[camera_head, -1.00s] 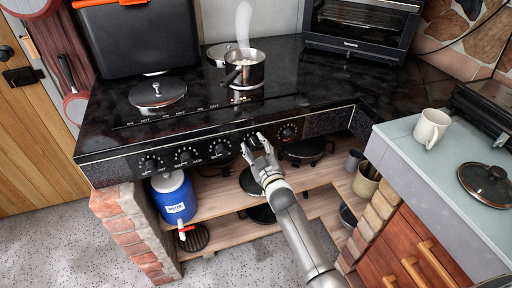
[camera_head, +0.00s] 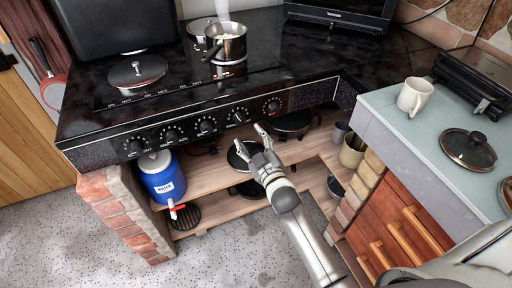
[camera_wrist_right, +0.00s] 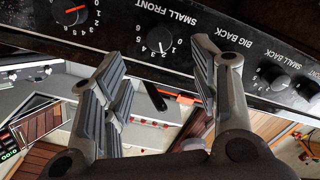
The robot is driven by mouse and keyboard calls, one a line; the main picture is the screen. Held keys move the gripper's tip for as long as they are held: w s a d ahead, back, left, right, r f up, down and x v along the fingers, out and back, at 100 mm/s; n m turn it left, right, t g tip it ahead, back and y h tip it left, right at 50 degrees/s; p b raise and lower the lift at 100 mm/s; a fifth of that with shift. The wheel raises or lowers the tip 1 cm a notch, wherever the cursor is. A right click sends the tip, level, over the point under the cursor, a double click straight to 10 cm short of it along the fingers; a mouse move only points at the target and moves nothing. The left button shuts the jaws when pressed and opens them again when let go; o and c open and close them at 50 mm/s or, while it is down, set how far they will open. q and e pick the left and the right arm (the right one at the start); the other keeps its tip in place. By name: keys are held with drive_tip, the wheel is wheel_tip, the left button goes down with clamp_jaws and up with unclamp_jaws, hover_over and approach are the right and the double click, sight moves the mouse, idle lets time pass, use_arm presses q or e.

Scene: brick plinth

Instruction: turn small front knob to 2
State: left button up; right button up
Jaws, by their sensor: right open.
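The small front knob (camera_head: 239,116) is a dark dial on the front panel of the black stove, second from the right in the head view. The right wrist view shows this knob (camera_wrist_right: 160,39) close up under the words SMALL FRONT. Its white pointer slants downward in that view, but I cannot read surely which number it marks. My right gripper (camera_head: 249,138) is open and empty just below and in front of the knob, apart from it. In the right wrist view my spread fingers (camera_wrist_right: 160,78) stand either side of the knob's line. My left gripper is out of view.
An oven knob (camera_head: 271,106) with a red pointer sits to the right, and several other knobs to the left. A steaming pot (camera_head: 227,43) stands on the stove (camera_head: 290,60). A wooden shelf (camera_head: 205,175) below holds a blue water jug (camera_head: 163,178). A counter with a mug (camera_head: 413,97) is right.

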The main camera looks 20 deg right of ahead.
drive_tip(key=s, duration=0.3)
drive_tip(key=shift+s, duration=0.15)
idle(0.4)
drive_tip(key=s+f+m+g+p, duration=0.1)
drive_tip(key=s+f+g, duration=0.2)
drive_tip(key=s+f, duration=0.55)
drive_tip(key=s+f+g, duration=0.3)
drive_tip(key=f, duration=1.1)
drive_tip(key=s+f+m+g+p, duration=0.1)
drive_tip(key=s+f+g, duration=0.2)
drive_tip(key=s+f, duration=0.55)
drive_tip(key=s+d+f+g, duration=0.1)
drive_tip(key=s+f+g, duration=0.1)
drive_tip(key=s+f, duration=0.3)
drive_tip(key=s+d+f+m+g, duration=0.1)
drive_tip(key=s+f+g, duration=0.2)
drive_tip(key=s, duration=1.1)
drive_tip(key=s+d+f+m+g, duration=0.1)
drive_tip(key=s+f+g, duration=0.2)
drive_tip(key=s+f, duration=0.5)
drive_tip(key=shift+s+d+f+h, duration=0.2)
drive_tip(key=shift+s+h, duration=0.1)
drive_tip(key=shift+s, duration=0.45)
